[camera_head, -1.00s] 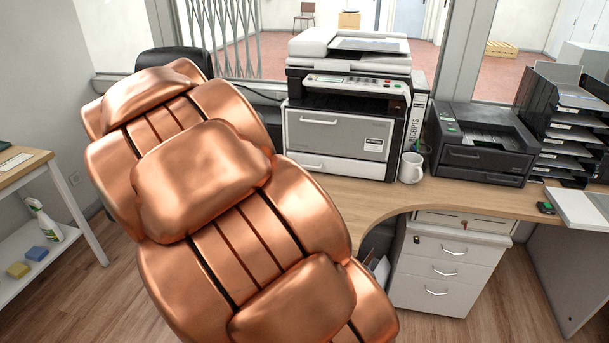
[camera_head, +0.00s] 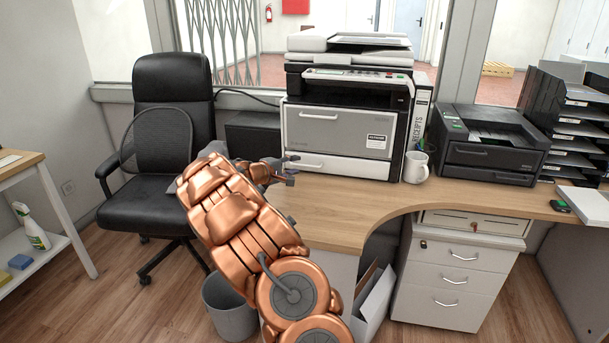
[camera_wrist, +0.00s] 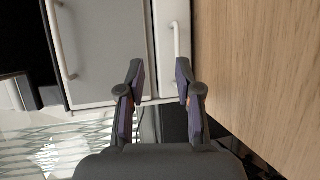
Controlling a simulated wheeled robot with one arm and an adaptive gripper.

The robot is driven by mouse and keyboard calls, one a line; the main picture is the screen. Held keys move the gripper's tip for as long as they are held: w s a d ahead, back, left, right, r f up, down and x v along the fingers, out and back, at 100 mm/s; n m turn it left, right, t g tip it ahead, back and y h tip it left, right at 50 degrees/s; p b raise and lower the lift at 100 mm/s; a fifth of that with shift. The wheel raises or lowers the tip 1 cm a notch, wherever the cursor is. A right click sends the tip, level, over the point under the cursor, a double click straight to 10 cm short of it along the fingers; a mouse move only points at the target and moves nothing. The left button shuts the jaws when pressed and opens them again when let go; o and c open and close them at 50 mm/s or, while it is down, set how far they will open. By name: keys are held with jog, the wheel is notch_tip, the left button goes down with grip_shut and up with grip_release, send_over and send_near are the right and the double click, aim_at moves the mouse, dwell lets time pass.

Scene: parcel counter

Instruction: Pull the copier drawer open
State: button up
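The copier (camera_head: 345,105) stands on the desk under the window. Its white lower drawer (camera_head: 345,168) looks shut, below a grey front panel (camera_head: 340,134). In the wrist view the copier front appears turned sideways, with the white drawer (camera_wrist: 165,75) beside the desk top and its handle (camera_wrist: 177,42) ahead of the fingertips, nearer the right-hand finger. My gripper (camera_head: 291,169) is just left of the drawer's left end, low over the desk. In the wrist view my gripper (camera_wrist: 160,84) is open, with nothing between the fingers; it appears apart from the handle.
The wooden desk top (camera_head: 400,203) lies close beside the gripper. A white mug (camera_head: 416,167) and a dark printer (camera_head: 485,145) stand to the copier's right. A black chair (camera_head: 160,150) is at the left, with a grey bin (camera_head: 230,312) on the floor by the desk.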

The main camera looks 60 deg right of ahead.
aim_at(305, 165)
jog(key=shift+n+t, duration=0.4)
jog(key=f, duration=0.1)
jog(key=w+d+f, duration=0.2)
jog(key=f, duration=0.1)
jog(key=shift+w+b, duration=0.15)
jog(key=shift+b, duration=0.2)
jog(key=shift+p+x, duration=0.35)
jog(key=shift+x, duration=3.6)
jog(key=shift+r, duration=0.1)
jog(key=shift+w, duration=0.1)
grip_shut()
